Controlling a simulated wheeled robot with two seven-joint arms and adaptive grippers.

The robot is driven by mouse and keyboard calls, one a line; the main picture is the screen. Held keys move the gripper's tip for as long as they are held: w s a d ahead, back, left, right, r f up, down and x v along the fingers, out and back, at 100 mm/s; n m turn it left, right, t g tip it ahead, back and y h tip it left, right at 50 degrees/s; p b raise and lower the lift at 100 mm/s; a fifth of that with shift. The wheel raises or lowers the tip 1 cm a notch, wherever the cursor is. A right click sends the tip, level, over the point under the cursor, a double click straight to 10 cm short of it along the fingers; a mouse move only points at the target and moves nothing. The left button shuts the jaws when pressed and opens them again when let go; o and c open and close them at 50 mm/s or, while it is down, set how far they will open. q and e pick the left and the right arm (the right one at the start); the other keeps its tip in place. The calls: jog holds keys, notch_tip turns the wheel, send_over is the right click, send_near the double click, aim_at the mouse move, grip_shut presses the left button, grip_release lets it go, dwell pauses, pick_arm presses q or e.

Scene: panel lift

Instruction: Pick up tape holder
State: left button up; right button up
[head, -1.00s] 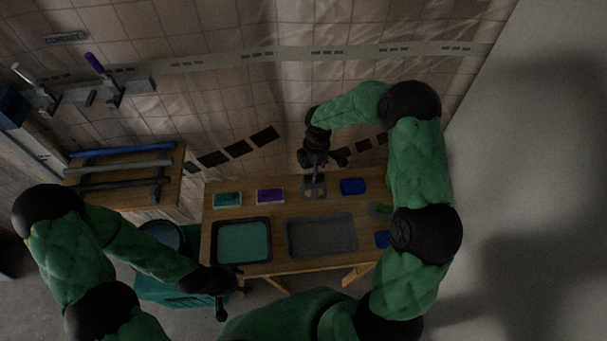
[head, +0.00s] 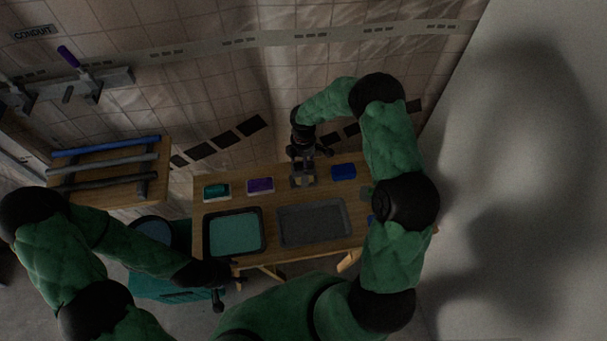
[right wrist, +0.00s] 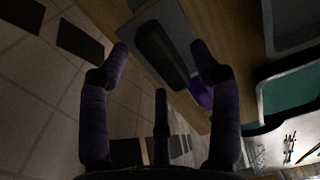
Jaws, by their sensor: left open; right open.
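A dark, long block that I take to be the tape holder (right wrist: 160,52) lies on a grey plate (right wrist: 178,22) in the right wrist view. In the head view the grey plate (head: 303,182) is at the back of the table, and the block is mostly hidden by my right gripper (head: 305,160). My right gripper is open above it, with its purple fingers (right wrist: 158,55) on either side of the block in the wrist view; contact cannot be told. My left gripper (head: 220,292) is open and empty at the table's front left edge.
On the wooden table (head: 355,232) are a teal tray (head: 207,240), a grey tray (head: 315,223), a teal box (head: 217,191), a purple box (head: 260,186) and a blue box (head: 343,172). A tiled wall stands behind. A rack of bars (head: 105,163) is at left.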

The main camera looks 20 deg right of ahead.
jog(key=shift+f, duration=0.85)
grip_shut()
jog(key=shift+r, duration=0.45)
notch_tip(320, 180, up, 2)
jog(key=shift+r, duration=0.15)
jog(key=s+a+r+p, duration=0.2)
jog(key=s+a+r, duration=0.5)
jog(key=s+r, duration=0.3)
jog(key=shift+s, duration=1.1)
